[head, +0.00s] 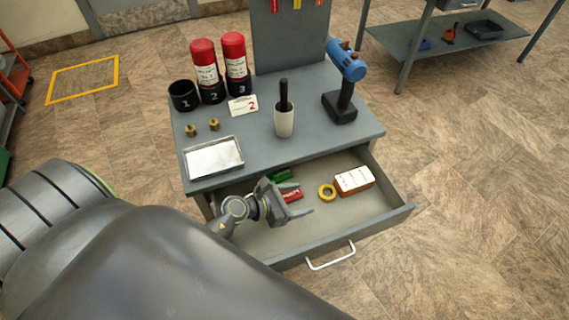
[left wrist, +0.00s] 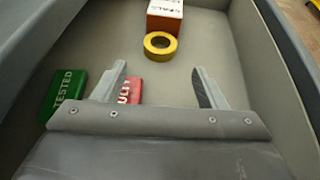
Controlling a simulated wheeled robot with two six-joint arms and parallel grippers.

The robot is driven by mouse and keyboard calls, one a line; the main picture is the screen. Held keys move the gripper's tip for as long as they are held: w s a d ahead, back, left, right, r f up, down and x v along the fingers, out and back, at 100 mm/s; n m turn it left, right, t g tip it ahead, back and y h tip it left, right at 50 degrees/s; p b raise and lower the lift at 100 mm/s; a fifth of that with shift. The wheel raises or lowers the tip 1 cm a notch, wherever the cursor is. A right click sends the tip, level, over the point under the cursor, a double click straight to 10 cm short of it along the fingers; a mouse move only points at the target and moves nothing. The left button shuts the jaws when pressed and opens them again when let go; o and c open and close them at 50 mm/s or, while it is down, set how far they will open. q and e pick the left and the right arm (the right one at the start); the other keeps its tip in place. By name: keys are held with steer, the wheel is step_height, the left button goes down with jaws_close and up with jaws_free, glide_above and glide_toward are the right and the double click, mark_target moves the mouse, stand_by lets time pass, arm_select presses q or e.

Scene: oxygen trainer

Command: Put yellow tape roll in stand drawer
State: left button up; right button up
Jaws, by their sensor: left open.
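The yellow tape roll (head: 327,192) lies flat on the floor of the open stand drawer (head: 345,222), beside a white-and-orange box. It also shows in the left wrist view (left wrist: 160,44), ahead of my fingertips and roughly centred between them. My left gripper (head: 304,202) is open and empty, over the drawer and to the left of the roll, apart from it. In the left wrist view its two fingers (left wrist: 163,80) are spread wide. My right gripper is not in view.
In the drawer are a white-and-orange box (head: 354,180), a green block (head: 281,175) and a red block (head: 292,195), partly behind my gripper. The stand top (head: 250,160) holds a metal tray (head: 213,158), a white cup (head: 284,122), a blue drill (head: 346,75) and red cylinders (head: 205,62).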

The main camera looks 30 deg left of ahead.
arm_select(q)
steer(key=shift+v, duration=2.4)
